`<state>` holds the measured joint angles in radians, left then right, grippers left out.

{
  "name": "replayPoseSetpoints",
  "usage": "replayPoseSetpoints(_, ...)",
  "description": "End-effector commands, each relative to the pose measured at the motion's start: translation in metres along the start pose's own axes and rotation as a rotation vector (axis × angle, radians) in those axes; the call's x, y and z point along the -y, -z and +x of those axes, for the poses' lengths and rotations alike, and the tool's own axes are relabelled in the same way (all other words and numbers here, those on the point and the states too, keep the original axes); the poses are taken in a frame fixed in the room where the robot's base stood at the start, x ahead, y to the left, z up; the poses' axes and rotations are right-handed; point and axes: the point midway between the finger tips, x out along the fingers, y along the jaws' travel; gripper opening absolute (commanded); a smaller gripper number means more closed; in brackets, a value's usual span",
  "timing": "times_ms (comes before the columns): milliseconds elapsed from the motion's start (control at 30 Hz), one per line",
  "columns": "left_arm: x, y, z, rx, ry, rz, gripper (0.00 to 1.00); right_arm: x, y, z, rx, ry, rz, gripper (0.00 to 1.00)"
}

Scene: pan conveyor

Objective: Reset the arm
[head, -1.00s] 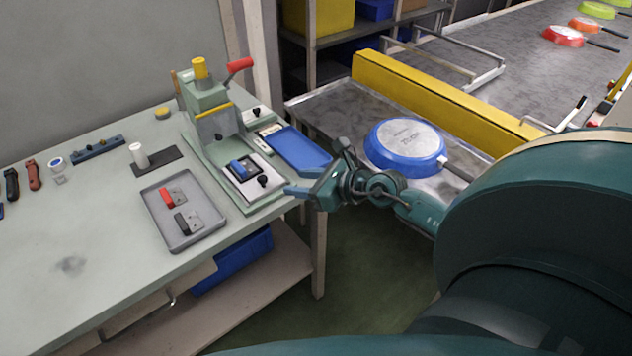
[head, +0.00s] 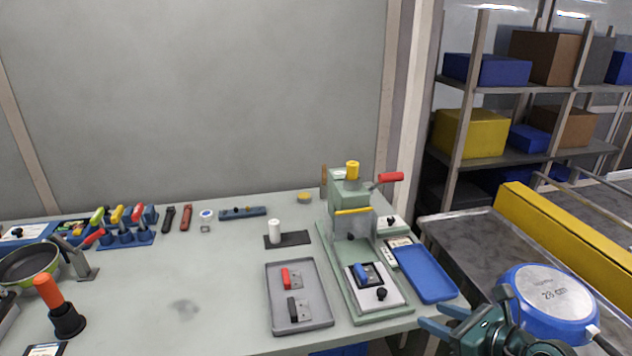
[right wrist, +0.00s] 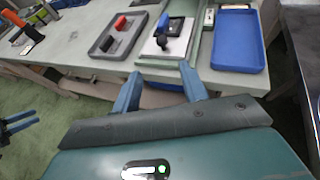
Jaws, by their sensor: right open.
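My right gripper (head: 438,318) is at the lower right of the head view, past the front right corner of the workbench (head: 215,320). Its blue fingers are apart with nothing between them. In the right wrist view the open fingers (right wrist: 161,76) point towards the bench's front edge, near the green press (head: 350,205). Blue fingers at the left edge of the right wrist view look like my left gripper (right wrist: 18,122); whether they are open is unclear. The left gripper does not show in the head view.
On the bench are a grey tray (head: 272,318) with a red and a black part, a blue tray (head: 425,272), and a green pan (head: 28,262). A blue pan (head: 550,298) lies on the conveyor table (head: 470,240), right of my gripper. A shelf (head: 530,88) stands behind.

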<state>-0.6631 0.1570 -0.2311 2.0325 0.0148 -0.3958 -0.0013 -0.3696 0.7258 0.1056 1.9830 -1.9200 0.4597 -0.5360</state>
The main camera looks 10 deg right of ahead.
Motion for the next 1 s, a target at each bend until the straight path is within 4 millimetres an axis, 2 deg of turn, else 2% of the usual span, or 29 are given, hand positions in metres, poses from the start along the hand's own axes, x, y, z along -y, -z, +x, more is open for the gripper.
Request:
replayPoseSetpoints(67, 0.001, -0.001, 0.000, 0.002, 0.000, 0.003, 0.36, -0.010, 0.002, 0.001, 0.024, -0.018, 0.083, 0.43)
replayPoseSetpoints(167, 0.001, -0.002, 0.000, 0.004, 0.000, 0.004, 0.36, -0.031, 0.005, 0.003, 0.093, -0.059, 0.320, 0.43)
replayPoseSetpoints(300, 0.001, -0.002, 0.001, 0.005, 0.000, 0.004, 0.36, -0.061, 0.010, 0.003, 0.221, -0.104, 0.857, 0.43)
replayPoseSetpoints(367, 0.001, -0.002, 0.001, 0.005, 0.000, 0.004, 0.36, -0.070, 0.016, 0.003, 0.267, -0.106, 1.108, 0.43)
replayPoseSetpoints(467, 0.001, -0.002, 0.001, 0.005, 0.001, 0.003, 0.36, -0.082, 0.034, 0.002, 0.323, -0.085, 1.535, 0.43)
replayPoseSetpoints(567, 0.001, -0.002, 0.001, 0.004, 0.001, 0.001, 0.36, -0.098, 0.062, 0.002, 0.352, -0.030, 1.964, 0.43)
replayPoseSetpoints(700, 0.000, -0.001, 0.001, 0.003, 0.002, -0.004, 0.36, -0.134, 0.107, 0.003, 0.338, 0.098, 2.527, 0.43)
replayPoseSetpoints(800, 0.000, -0.001, 0.001, 0.002, 0.003, -0.007, 0.36, -0.165, 0.132, 0.003, 0.297, 0.202, 2.841, 0.43)
replayPoseSetpoints(933, -0.001, 0.000, 0.001, 0.001, 0.003, -0.009, 0.36, -0.197, 0.150, 0.002, 0.236, 0.308, 3.101, 0.43)
replayPoseSetpoints(967, 0.000, 0.000, 0.001, 0.001, 0.003, -0.009, 0.36, -0.202, 0.152, 0.002, -0.222, -0.321, -3.097, 0.43)
replayPoseSetpoints(1000, 0.000, 0.000, 0.001, 0.001, 0.003, -0.009, 0.36, -0.207, 0.155, 0.002, -0.206, -0.331, -3.062, 0.43)
